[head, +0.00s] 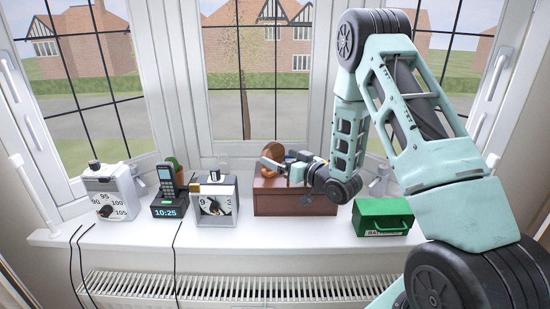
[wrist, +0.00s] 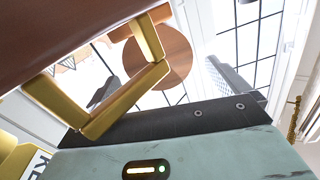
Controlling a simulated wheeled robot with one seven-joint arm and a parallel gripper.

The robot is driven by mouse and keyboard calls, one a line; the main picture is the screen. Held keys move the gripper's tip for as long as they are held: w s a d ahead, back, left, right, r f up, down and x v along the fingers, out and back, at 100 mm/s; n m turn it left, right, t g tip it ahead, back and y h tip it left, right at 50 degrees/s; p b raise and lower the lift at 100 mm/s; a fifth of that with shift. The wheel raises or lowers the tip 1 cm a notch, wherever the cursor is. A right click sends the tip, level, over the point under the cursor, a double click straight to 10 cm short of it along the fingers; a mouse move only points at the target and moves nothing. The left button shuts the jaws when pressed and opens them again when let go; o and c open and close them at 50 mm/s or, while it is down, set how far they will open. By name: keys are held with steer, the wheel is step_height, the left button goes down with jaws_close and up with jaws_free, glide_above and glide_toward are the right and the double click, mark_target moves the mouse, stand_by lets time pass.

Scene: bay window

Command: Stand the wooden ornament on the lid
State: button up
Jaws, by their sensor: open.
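The wooden ornament (head: 272,156) is a round brown piece near the back left of the dark brown chest (head: 294,204), at the chest's top. In the wrist view the ornament's disc (wrist: 165,60) shows with a slab-like base (wrist: 138,23) beside the brown lid surface (wrist: 60,28), which fills the upper left. The base looks to be against the lid, but the contact is partly hidden. My gripper (head: 278,164) is above the chest, close to the ornament.
A green box (head: 382,218) stands right.

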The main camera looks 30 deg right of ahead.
steer(key=s+b, duration=0.1)
steer(key=s, duration=0.2)
steer(key=s+d+b, duration=0.1)
steer(key=s, duration=0.3)
steer(key=shift+s+d+r+b, duration=0.1)
steer(key=shift+s+d+b, duration=0.1)
steer(key=shift+b, duration=0.1)
steer(key=shift+s+r, duration=0.15)
steer(key=shift+s, duration=0.2)
